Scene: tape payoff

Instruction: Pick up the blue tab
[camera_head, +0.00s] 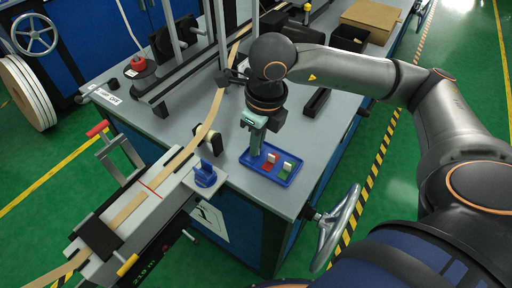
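A blue tray (266,174) lies on the grey bench near its front right corner. It holds a red tab (268,160) and a green tab (286,170). My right gripper (256,148) points down over the left end of this tray, left of the red tab. Its fingers cover that end, so I cannot make out a blue tab there or tell whether the fingers are shut on one. A separate blue piece (205,174) stands on a small plate beside the tape track. My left gripper is not in view.
A tan tape (203,132) runs along the track across the bench (225,155). A small black-and-cream block (209,139) stands left of the tray. A cardboard box (370,20) and black bins sit at the back right. A handwheel (340,228) juts out at the right front.

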